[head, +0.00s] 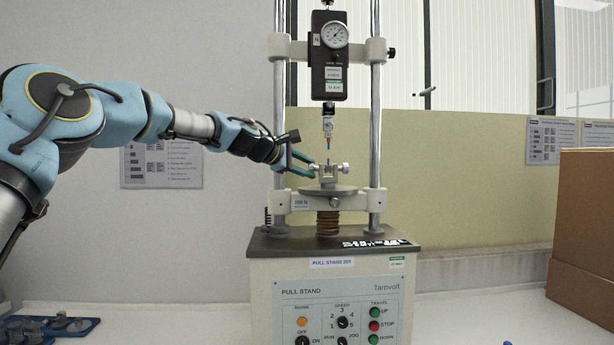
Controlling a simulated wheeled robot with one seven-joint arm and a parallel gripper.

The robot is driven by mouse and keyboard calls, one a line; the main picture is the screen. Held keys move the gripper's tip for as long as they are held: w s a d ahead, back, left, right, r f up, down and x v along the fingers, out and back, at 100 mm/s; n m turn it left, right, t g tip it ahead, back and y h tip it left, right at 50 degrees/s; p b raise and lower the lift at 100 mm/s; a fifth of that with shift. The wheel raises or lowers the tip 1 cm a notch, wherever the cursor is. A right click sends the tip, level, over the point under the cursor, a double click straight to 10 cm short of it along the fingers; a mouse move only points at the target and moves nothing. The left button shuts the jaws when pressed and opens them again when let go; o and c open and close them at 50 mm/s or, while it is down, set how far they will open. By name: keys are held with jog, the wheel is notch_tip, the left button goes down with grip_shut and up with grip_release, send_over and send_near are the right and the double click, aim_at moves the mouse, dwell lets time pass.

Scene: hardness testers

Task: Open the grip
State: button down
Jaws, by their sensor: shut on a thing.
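The pull stand's lower grip (329,173) is a small metal vise on the round plate, with a screw knob (345,169) on its right side. My gripper (311,168) reaches in from the left with teal fingers and is shut on the grip's left-hand knob, which the fingertips largely hide. A thin piece with a blue part (328,146) stands upright between the lower grip and the upper metal fitting (328,125) under the gauge. Whether the grip's jaws touch this piece is too small to tell.
The force gauge (330,55) hangs above, between two chrome columns (376,110). The stand's control box (338,300) is below. A cardboard box (583,235) stands at the right. A blue tray (50,330) with small parts lies at the bottom left.

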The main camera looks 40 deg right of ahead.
jog(key=f+b, duration=0.1)
jog(key=b, duration=0.2)
jog(key=shift+f+m+t+h, duration=0.15)
jog(key=shift+m+t+h, duration=0.15)
jog(key=shift+h, duration=0.1)
jog(key=m+h+b, duration=0.1)
jog(key=b, duration=0.5)
jog(key=m+h+b, duration=0.1)
jog(key=b, duration=0.5)
jog(key=shift+f+t+h, duration=0.3)
jog(key=shift+t, duration=0.1)
jog(key=m+h+b, duration=0.1)
jog(key=b, duration=0.5)
jog(key=shift+m+h, duration=0.3)
jog(key=shift+m, duration=0.1)
jog(key=m+b, duration=0.1)
jog(key=b, duration=0.1)
jog(key=shift+r+h+b, duration=0.15)
jog(key=shift+h+b, duration=0.2)
jog(key=shift+h, duration=0.05)
jog(key=shift+r+m+b, duration=0.2)
jog(key=shift+m+b, duration=0.1)
jog(key=shift+b, duration=0.2)
jog(key=c, duration=0.5)
grip_release()
jog(key=shift+r, duration=0.15)
